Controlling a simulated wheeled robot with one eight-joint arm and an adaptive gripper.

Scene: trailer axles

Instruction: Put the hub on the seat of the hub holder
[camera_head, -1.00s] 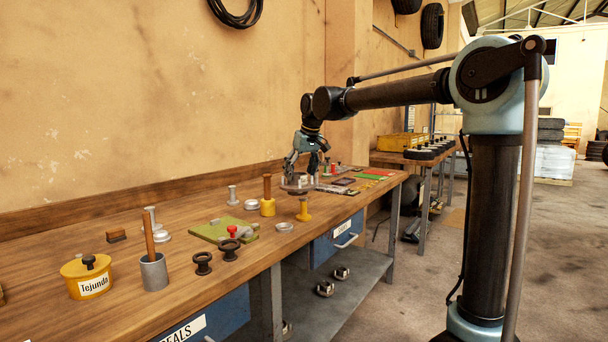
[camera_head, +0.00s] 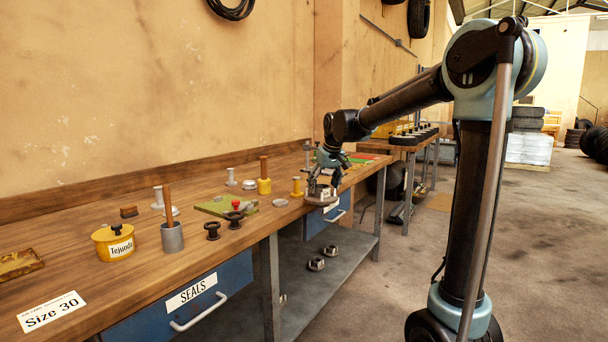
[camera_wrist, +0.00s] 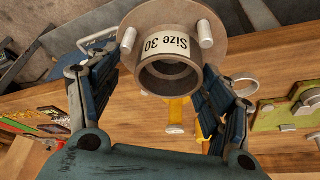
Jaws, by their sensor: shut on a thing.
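The hub (camera_head: 320,198) is a grey-brown metal ring flange with a short barrel. My gripper (camera_head: 324,176) is shut on it and holds it by the bench's front edge, right of a small yellow post (camera_head: 296,187). In the wrist view the hub (camera_wrist: 172,62) hangs between the two fingers of my gripper (camera_wrist: 150,84). It shows a "Size 30" label, an open bore and two pale studs. I cannot tell which thing is the hub holder; a "Size 30" sign (camera_head: 52,310) is at the bench's near left.
Blue drawers (camera_head: 240,270) and a lower shelf (camera_head: 330,278) lie below. Open floor is at the right.

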